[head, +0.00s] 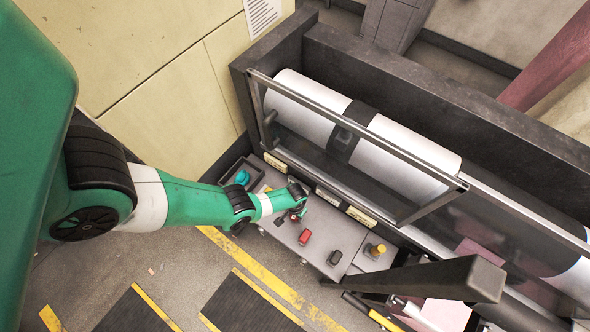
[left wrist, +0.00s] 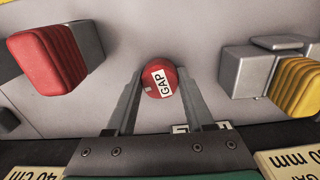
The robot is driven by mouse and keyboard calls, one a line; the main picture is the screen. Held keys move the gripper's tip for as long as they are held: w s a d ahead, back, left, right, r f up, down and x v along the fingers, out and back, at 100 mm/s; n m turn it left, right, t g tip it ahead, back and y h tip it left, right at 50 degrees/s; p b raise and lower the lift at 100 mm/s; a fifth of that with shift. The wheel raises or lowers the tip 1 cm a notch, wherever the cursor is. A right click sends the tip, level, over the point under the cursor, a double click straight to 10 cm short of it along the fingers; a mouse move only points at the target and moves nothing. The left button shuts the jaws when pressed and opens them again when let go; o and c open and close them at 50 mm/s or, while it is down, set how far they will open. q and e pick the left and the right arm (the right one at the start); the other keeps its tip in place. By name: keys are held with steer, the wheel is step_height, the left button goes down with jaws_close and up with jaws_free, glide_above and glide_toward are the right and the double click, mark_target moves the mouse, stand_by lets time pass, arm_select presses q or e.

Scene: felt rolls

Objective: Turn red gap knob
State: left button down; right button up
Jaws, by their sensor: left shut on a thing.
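In the head view my left gripper (head: 297,213) is over the upper left part of the panel (head: 322,228). The knob is mostly hidden there by the gripper. My right gripper is not seen.
A dark tray holds a teal item (head: 242,177). Behind the panel lies a large pale roll (head: 400,145) under a metal frame (head: 370,135).

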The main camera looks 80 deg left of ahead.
arm_select(q)
steer(key=shift+n, duration=0.8)
steer(key=shift+c, duration=1.4)
jaws_free()
step_height(320, 180, up, 12)
steer(key=p, duration=1.1)
steer(key=shift+f, duration=0.2)
